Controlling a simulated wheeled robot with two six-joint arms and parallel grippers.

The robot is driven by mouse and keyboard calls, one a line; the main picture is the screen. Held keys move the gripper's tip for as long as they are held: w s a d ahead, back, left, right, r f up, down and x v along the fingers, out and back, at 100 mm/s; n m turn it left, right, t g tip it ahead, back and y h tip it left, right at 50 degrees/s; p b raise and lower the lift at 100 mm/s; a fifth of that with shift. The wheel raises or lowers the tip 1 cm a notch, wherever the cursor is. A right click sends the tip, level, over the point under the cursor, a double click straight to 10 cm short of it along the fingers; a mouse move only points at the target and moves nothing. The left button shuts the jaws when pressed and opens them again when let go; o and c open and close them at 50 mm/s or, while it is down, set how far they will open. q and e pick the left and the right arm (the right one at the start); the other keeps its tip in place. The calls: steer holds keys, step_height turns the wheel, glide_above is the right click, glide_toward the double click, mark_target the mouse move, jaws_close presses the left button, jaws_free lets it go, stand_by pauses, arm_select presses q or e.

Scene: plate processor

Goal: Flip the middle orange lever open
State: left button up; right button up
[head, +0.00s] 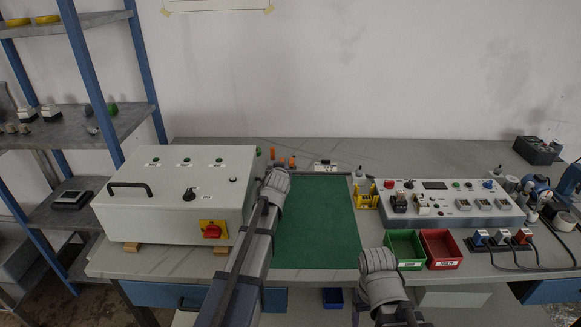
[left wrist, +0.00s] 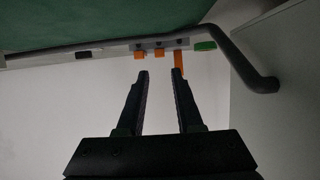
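Orange levers sit in a row on a pale connector strip at the back of the bench. In the left wrist view the middle orange lever (left wrist: 159,53) and the orange lever at left (left wrist: 138,55) look short. The orange lever at right (left wrist: 178,62) looks longer and sticks out. My left gripper (left wrist: 161,74) is open and empty, with its fingertips apart from the levers and the middle lever lined up between them. In the head view the orange levers (head: 291,162) show just beyond my left arm, which hides that gripper. My right gripper is out of view.
A green block (left wrist: 205,46) and a dark curved tube (left wrist: 262,80) lie near the levers. The head view shows a white control box (head: 130,205) at left, a green mat (head: 315,225), green (head: 404,265) and red (head: 441,264) bins, and a control panel (head: 470,208) at right.

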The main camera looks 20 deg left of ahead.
arm_select(q)
steer(key=shift+w, duration=0.15)
steer(key=b+x, duration=0.3)
steer(key=x, duration=0.4)
steer(key=shift+w+a+f, duration=0.1)
steer(key=shift+w+f, duration=0.05)
steer(key=shift+w, duration=0.1)
steer(key=shift+s, duration=0.1)
steer(key=shift+c, duration=0.3)
jaws_close()
